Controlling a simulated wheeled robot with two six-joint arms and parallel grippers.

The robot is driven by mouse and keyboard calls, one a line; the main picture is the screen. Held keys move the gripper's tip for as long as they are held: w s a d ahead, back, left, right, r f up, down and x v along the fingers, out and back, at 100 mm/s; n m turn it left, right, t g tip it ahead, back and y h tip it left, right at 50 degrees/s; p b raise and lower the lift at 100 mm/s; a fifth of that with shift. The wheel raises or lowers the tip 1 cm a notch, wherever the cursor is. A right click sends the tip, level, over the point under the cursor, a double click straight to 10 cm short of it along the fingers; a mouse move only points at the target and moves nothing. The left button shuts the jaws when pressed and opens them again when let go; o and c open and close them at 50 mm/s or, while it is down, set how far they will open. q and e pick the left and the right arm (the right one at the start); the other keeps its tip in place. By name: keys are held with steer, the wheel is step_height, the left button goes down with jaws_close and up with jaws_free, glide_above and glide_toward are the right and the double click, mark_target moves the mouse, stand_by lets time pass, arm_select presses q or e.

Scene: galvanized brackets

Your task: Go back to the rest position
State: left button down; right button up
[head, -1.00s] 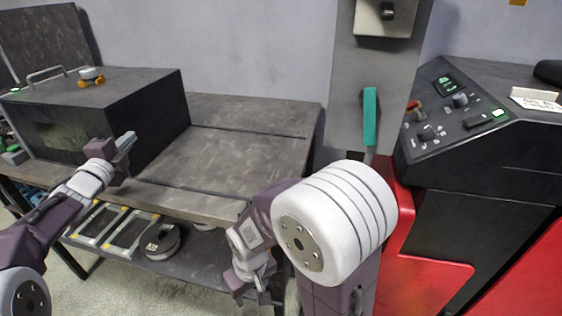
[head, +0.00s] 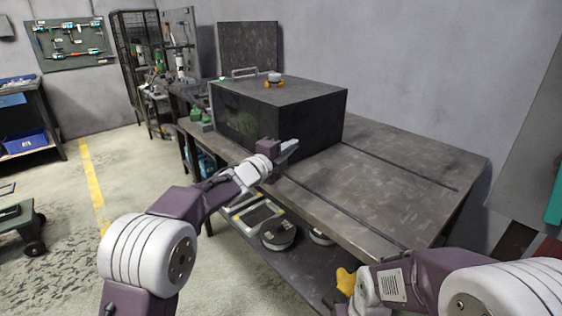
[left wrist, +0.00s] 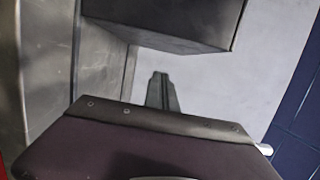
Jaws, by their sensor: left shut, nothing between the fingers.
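My left gripper (head: 288,149) is in front of the dark box on the workbench, above the bench's front edge. It is shut and empty. In the left wrist view its closed fingers (left wrist: 161,91) show below the underside of a dark block. My right arm comes in at the lower right of the head view. Its gripper is cut off at the bottom edge, so its fingers do not show. No galvanized bracket can be made out.
The dark box (head: 318,112) stands on the workbench (head: 400,180), whose right part is bare. An orange-and-white item (head: 274,79) sits on the box. Round items (head: 278,236) lie on the lower shelf. A tool board (head: 70,42) hangs far left. Open floor lies left.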

arm_select(q)
steer(key=s+a+r+n+t+y, duration=0.1)
steer(key=s+a, duration=0.5)
steer(key=a, duration=0.2)
steer(key=s+a+f+n+g+y, duration=0.2)
steer(key=s+a+f+n+y, duration=0.15)
steer(key=a+f+n, duration=0.35)
steer(key=s+a+f+n+g+y, duration=0.1)
steer(key=s+a+f+n+y, duration=0.2)
steer(key=a+f+n+y, duration=0.4)
steer(key=s+a+f+n+g, duration=0.1)
steer(key=s+f+n+g, duration=0.5)
steer(key=s+f, duration=0.5)
steer(key=s+a+f+n+g, duration=0.1)
steer(key=s+f+n+g, duration=0.5)
steer(key=s, duration=0.8)
step_height(320, 180, up, 25)
steer(key=m+t+p, duration=0.1)
steer(key=p, duration=2.4)
steer(key=shift+w+a+h+p, duration=0.15)
steer(key=shift+h+p, duration=0.15)
steer(key=shift+h, duration=0.05)
